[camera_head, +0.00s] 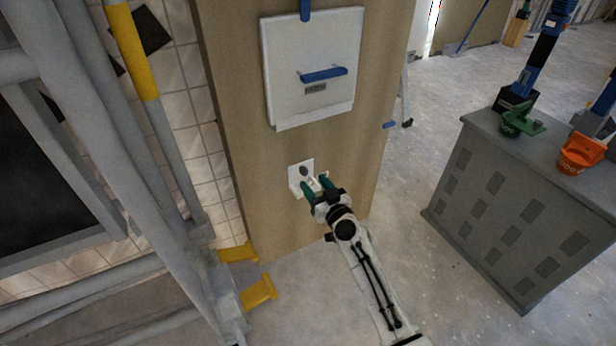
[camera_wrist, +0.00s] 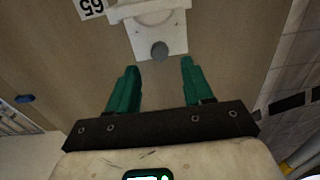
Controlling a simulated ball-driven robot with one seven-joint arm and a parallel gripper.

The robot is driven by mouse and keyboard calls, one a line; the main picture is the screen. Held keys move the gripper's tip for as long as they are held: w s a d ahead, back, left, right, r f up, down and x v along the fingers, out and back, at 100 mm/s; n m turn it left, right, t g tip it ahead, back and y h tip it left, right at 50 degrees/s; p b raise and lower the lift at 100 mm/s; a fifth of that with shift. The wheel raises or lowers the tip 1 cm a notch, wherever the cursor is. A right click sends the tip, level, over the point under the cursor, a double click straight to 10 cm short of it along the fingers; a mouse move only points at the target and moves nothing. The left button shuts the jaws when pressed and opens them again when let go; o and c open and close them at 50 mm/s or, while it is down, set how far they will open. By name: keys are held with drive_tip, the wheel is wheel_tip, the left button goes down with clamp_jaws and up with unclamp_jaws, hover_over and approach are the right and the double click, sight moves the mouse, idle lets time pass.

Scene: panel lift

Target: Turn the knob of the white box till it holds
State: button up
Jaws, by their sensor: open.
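The small white box (camera_head: 294,181) is fixed low on the tan wooden panel; it also shows at the top of the wrist view (camera_wrist: 176,32). Its round dark grey knob (camera_head: 304,171) sits on its face and shows in the wrist view (camera_wrist: 160,51). My gripper (camera_head: 317,184) is open, with two green fingers pointing at the box. In the wrist view my gripper (camera_wrist: 160,66) has its fingertips spread to either side of the knob, slightly short of it. Nothing is between the fingers. In the head view the fingers partly cover the box's lower right.
A white panel (camera_head: 290,50) with a blue handle (camera_head: 323,75) is mounted above the box. Grey metal framework with yellow parts (camera_head: 258,291) stands at left. A grey cabinet (camera_head: 500,215) with green and orange items on top stands at right. Floor between is clear.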

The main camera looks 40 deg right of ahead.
sight(305, 173)
drive_tip(key=shift+b+x, duration=0.3)
drive_tip(key=shift+x, duration=2)
clamp_jaws()
